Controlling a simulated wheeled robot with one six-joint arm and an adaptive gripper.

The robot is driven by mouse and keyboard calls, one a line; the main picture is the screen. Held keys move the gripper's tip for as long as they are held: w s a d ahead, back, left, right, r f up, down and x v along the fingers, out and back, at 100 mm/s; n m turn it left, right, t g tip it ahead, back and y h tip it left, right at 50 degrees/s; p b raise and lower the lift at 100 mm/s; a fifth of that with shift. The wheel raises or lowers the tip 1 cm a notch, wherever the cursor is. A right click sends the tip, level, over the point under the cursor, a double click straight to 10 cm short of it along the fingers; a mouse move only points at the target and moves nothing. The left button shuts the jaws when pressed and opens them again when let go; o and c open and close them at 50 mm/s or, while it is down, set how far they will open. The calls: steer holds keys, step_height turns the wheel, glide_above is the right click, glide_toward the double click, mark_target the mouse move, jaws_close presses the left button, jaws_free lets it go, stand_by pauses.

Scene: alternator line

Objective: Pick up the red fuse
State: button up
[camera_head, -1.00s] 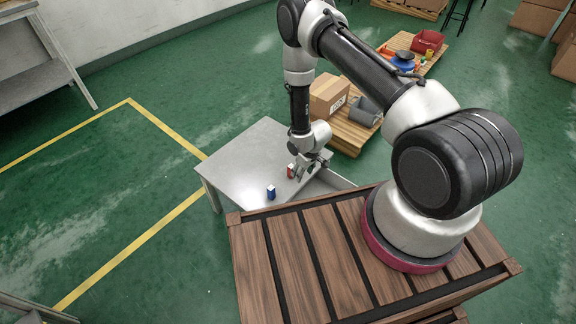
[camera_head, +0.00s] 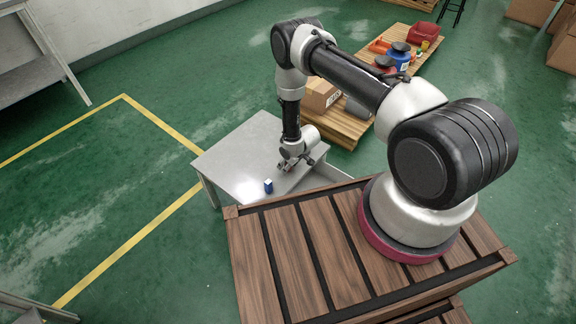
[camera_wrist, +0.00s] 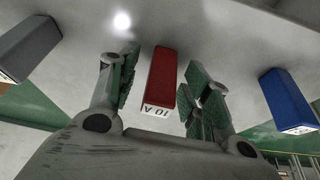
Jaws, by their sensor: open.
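The red fuse (camera_wrist: 161,80) is a red block with a white end marked "10 A". In the wrist view it stands between the two open fingers of my gripper (camera_wrist: 160,88), with gaps on both sides. In the head view my gripper (camera_head: 288,166) is low over the grey table (camera_head: 232,160), and the red fuse is hidden behind it.
A blue fuse (camera_wrist: 287,101) stands to the right in the wrist view; it also shows on the table in the head view (camera_head: 268,186). A grey block (camera_wrist: 28,48) is at the left in the wrist view. A pallet (camera_head: 345,128) with a cardboard box (camera_head: 320,93) lies behind the table.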

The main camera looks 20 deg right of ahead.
steer(key=shift+c, duration=0.4)
jaws_close()
steer(key=shift+r, duration=0.15)
